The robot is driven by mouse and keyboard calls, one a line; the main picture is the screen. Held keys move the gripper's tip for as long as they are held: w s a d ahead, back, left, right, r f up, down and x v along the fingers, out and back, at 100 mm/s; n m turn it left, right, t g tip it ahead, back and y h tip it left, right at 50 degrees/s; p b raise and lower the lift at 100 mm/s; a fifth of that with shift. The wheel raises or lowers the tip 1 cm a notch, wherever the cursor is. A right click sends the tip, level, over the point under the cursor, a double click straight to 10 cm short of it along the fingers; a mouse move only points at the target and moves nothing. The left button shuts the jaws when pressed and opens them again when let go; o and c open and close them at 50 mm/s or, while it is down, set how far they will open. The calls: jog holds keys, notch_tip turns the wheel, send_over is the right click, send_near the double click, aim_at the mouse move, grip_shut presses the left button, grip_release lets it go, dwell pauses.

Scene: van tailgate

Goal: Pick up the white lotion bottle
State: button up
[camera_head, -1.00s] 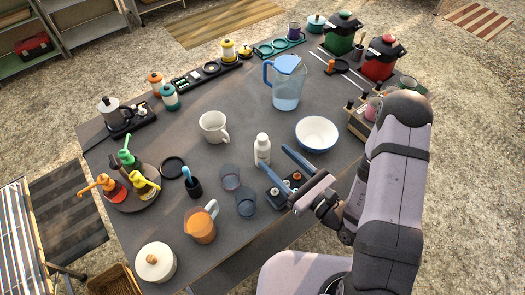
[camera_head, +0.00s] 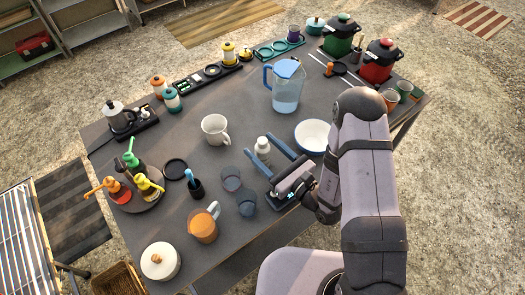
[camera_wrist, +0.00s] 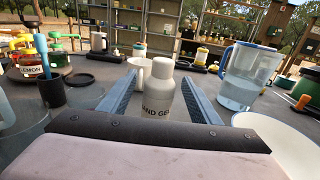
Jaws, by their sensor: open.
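A white bottle (camera_head: 263,145) stands upright on the grey table, left of the white bowl. In the wrist view the bottle (camera_wrist: 158,92) has a white cap and dark lettering that reads "AND GE" where it shows. My gripper (camera_head: 259,147) is open, with its two blue fingers on either side of the bottle. In the wrist view the fingers (camera_wrist: 158,80) flank the bottle left and right, with visible gaps, so it looks apart from both. The bottle's base is hidden behind my gripper body.
A white mug (camera_head: 215,130) stands left of the bottle and a blue-rimmed white bowl (camera_head: 312,136) right of it. A blue-lidded pitcher (camera_head: 286,95) is behind. Two clear tumblers (camera_head: 231,178) (camera_head: 246,203) stand near my left finger.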

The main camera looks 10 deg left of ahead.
jog(key=shift+w+a, duration=0.25)
jog(key=c, duration=1.2)
jog(key=shift+r, duration=0.2)
jog(key=shift+r+b, duration=0.3)
jog(key=shift+r, duration=4.5)
